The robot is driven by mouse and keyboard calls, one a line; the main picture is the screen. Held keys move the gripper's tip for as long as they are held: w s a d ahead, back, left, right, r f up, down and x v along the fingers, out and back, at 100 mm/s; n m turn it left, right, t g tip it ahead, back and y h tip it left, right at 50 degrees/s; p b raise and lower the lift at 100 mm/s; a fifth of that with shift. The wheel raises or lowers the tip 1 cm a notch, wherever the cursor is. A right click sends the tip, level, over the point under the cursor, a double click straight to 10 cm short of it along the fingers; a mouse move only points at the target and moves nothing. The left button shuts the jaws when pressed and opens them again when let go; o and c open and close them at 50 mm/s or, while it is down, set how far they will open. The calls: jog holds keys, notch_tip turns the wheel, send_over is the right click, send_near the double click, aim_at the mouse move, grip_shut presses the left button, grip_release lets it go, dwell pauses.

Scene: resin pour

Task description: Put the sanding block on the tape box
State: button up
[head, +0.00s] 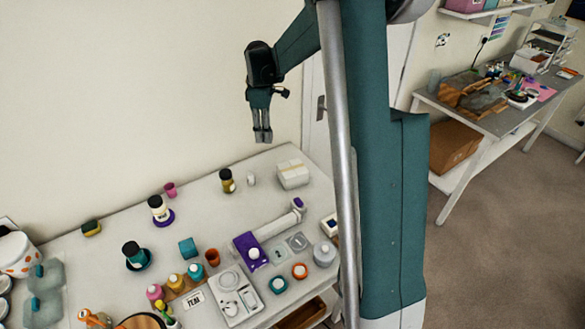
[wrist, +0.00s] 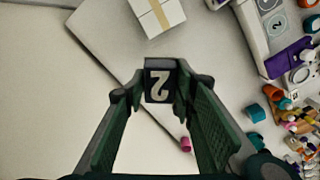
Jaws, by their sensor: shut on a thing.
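My gripper (head: 262,135) is raised high above the back of the table, pointing down. In the head view the block is too small to make out between the fingers. The tape box (head: 293,174), a white box with a tan band, sits at the table's back right corner, below and to the right of my gripper. It also shows at the top of the wrist view (wrist: 143,17), apart from the block.
A dark bottle with a yellow label (head: 227,180) and a small white item (head: 251,180) stand left of the box. A magenta cup (head: 170,189) is farther left. A purple-and-white device (head: 251,252) and several jars crowd the front. The box's top looks bare.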

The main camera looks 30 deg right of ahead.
jog(key=s+d+m, duration=0.1)
jog(key=s+d, duration=0.4)
jog(key=d, duration=0.3)
send_over(292, 168)
jog(key=shift+d+f, duration=0.1)
jog(key=shift+f, duration=2.45)
jog(key=shift+f, duration=0.1)
jog(key=shift+f+p, duration=0.4)
jog(key=shift+f, duration=2.4)
jog(key=shift+f, duration=0.15)
jog(key=shift+f, duration=1.95)
jog(key=shift+f, duration=0.2)
